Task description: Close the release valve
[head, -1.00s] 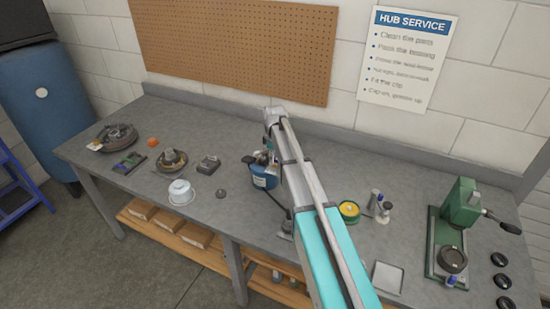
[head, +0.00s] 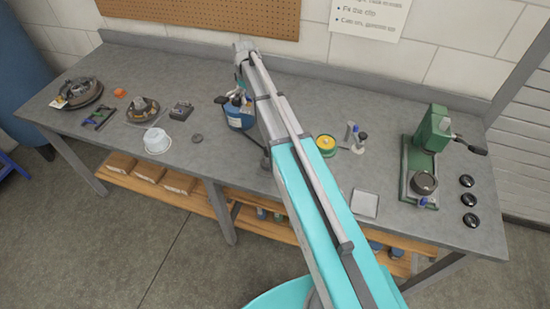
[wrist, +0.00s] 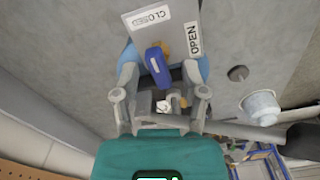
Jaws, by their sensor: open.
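The release valve's blue lever (wrist: 157,67) shows in the wrist view, beside brass-coloured parts. It stands on a light plate with a CLOSED label (wrist: 152,17) at upper left and an OPEN label (wrist: 193,38) at right. My gripper (wrist: 160,94) is open, its two fingers spread either side of the lever's near end. The lever appears just beyond the fingertips; I cannot tell whether they touch. In the head view, the blue unit (head: 238,118) on the bench is partly hidden by my arm, and my gripper cannot be made out there.
On the bench, a white tub (head: 157,141), a dark puck (head: 197,138) and hub parts (head: 142,109) lie left of the unit. A yellow-green tin (head: 326,145), a tray (head: 364,204) and a green press (head: 431,135) stand to the right. The front middle is mostly clear.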

